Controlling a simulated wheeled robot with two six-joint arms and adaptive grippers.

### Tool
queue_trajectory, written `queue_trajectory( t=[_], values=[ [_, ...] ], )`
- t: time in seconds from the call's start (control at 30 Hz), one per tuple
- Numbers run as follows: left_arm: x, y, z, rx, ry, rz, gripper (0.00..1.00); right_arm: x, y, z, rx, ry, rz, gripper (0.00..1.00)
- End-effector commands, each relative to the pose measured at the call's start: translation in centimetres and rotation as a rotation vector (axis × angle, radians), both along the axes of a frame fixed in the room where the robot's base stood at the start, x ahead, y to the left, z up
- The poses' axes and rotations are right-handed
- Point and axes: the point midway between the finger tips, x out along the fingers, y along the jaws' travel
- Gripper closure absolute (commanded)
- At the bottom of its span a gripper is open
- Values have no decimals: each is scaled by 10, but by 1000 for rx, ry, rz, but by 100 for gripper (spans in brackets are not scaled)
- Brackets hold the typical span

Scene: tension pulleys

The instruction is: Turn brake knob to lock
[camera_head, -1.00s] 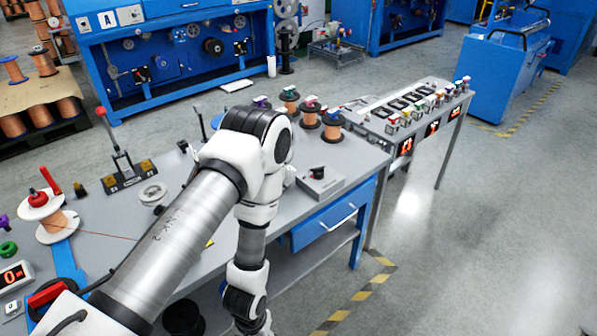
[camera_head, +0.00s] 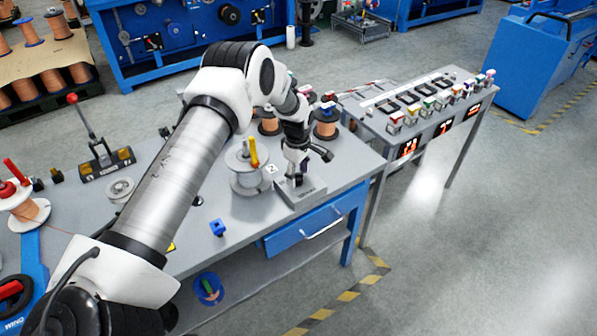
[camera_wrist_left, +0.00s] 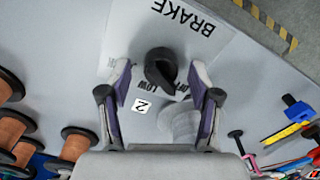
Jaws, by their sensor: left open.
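The brake box (camera_head: 303,194) is a small grey block on the workbench near its right front edge. In the left wrist view its light plate (camera_wrist_left: 208,58) reads BRAKE upside down, with a partly hidden LOW marking. The black brake knob (camera_wrist_left: 160,70) stands on it. My left gripper (camera_head: 296,180) reaches down over the box. In the left wrist view the gripper (camera_wrist_left: 161,70) is open, with one finger on each side of the knob and gaps visible. In the head view the gripper hides the knob. My right gripper is in neither view.
A spool with a yellow handle (camera_head: 247,172) stands just left of the box, near a white tag marked 2 (camera_head: 271,169). Copper spools (camera_head: 325,128) stand behind. A blue clip (camera_head: 217,228) lies on the bench.

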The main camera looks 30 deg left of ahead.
Motion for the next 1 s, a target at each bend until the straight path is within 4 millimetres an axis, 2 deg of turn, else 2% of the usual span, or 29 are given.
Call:
queue_trajectory(
  t=[0.27, 0.37, 0.43, 0.47, 0.77, 1.0],
  values=[
    [0, 0, -5, 0, -1, -1, 37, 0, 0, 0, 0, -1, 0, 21],
    [0, 0, -5, 0, -1, -1, 69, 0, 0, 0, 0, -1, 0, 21],
    [0, 0, -5, 0, -1, -1, 94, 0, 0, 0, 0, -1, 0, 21],
    [0, 0, -5, 0, -1, -1, 97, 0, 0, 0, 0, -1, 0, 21],
    [0, 0, -6, 0, 0, -13, 97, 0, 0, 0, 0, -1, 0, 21],
    [-1, 0, -7, 0, 1, -94, 97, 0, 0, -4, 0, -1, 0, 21]
  ],
)
